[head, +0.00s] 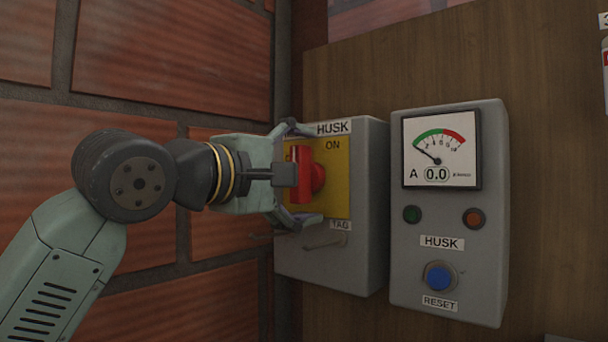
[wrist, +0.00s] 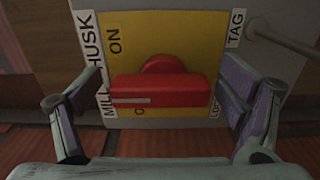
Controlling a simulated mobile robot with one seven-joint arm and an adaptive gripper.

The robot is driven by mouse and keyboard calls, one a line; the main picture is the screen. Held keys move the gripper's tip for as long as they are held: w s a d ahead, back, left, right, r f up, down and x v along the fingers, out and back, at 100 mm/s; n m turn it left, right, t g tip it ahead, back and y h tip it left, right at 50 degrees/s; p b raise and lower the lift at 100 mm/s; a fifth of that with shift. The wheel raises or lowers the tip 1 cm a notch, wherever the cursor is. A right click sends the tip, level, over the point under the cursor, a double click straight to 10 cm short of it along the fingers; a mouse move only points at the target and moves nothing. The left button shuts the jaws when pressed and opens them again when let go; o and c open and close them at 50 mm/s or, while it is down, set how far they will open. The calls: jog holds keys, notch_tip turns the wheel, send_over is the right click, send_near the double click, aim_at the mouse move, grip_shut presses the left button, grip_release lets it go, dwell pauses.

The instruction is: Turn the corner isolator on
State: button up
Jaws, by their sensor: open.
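The corner isolator is a grey box (head: 360,190) labelled HUSK, with a yellow plate (head: 334,185) and a red handle (head: 312,172). In the head view the handle stands upright, with the word ON to its upper right. In the wrist view the red handle (wrist: 160,91) lies crosswise, with a pale line near its left end; ON is above that end, and lettering below is partly hidden. My gripper (head: 304,176) is open at the handle, one finger above and one below. In the wrist view my gripper (wrist: 161,92) has its fingers beyond both handle ends, with gaps visible.
A grey panel (head: 448,270) labelled HUSK stands to the right, with a meter (head: 441,148) reading 0.0, a green lamp (head: 412,214), an orange lamp (head: 473,218) and a blue RESET button (head: 439,277). A metal hasp (head: 325,243) sticks out below the plate. A brick wall (head: 100,120) is close on the left.

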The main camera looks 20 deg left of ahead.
jog(key=v, duration=1.2)
dwell(0.4)
